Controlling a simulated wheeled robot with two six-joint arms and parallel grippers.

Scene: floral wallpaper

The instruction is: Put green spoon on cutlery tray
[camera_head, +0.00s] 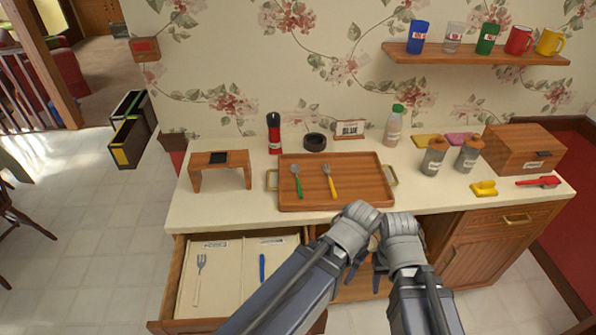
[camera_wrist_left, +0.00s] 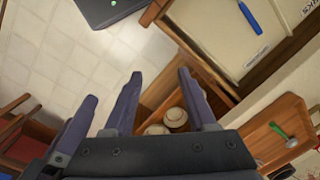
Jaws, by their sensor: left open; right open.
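The green spoon (camera_head: 297,181) lies on the left part of a wooden tray (camera_head: 350,201) on the counter; it also shows in the left wrist view (camera_wrist_left: 281,131). The cutlery tray (camera_head: 226,294) sits in an open drawer below, with labelled compartments. A fork (camera_head: 200,277) lies in its left compartment and a blue-handled utensil (camera_head: 262,267) in the right one. My left gripper (camera_head: 352,270) and right gripper (camera_head: 381,272) are side by side in front of the counter, below its edge. Both are open and empty, apart from the spoon. The forearms partly hide the drawer's right side.
A yellow-handled fork (camera_head: 330,182) lies right of the spoon. A small wooden stand (camera_head: 220,161), a red-and-black bottle (camera_head: 274,135), grey canisters (camera_head: 434,157) and a wooden box (camera_head: 523,149) stand around the tray. A shelf of cups (camera_head: 475,53) is above.

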